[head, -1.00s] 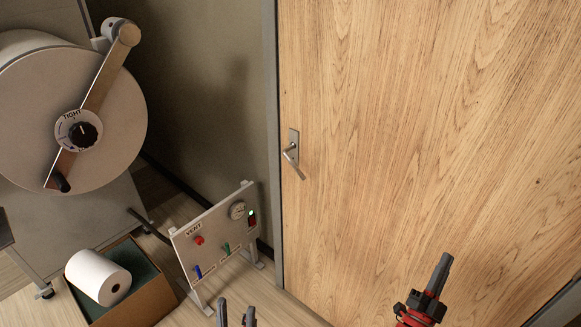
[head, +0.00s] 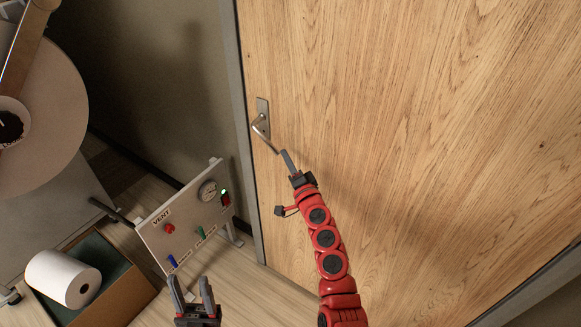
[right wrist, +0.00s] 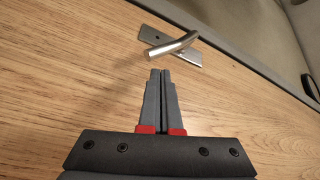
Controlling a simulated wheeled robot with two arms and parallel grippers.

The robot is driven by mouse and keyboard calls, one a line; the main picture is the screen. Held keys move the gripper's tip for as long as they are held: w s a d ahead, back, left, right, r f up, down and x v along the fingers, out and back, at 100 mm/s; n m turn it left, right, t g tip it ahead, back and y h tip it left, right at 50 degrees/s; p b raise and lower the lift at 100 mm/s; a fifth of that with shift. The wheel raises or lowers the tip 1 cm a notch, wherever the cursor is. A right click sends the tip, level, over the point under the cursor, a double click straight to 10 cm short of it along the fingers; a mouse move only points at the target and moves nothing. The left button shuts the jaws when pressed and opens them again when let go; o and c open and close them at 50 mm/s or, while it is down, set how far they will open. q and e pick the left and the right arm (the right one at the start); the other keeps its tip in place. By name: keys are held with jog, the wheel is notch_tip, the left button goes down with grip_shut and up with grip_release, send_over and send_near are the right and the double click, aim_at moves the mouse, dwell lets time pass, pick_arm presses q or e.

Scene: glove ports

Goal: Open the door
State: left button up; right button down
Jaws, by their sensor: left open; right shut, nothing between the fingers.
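The wooden door (head: 400,120) stands flush in its grey frame, shut as far as I can see. Its metal lever handle (head: 264,133) is at the door's left edge and slants down to the right. My right gripper (head: 287,157) is shut and empty, its tips close to the handle's free end. In the right wrist view the handle (right wrist: 173,45) lies just beyond the closed fingertips (right wrist: 160,72); I cannot tell whether they touch. My left gripper (head: 193,284) is open and empty, low in front of the vent panel.
A vent panel (head: 160,244) with a gauge and coloured knobs stands left of the door. A box (head: 115,292) holding a white paper roll (head: 62,277) is on the floor. The door's right side is clear.

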jog(key=x, duration=0.4)
jog(key=shift+b, duration=0.4)
jog(key=shift+s, duration=0.1)
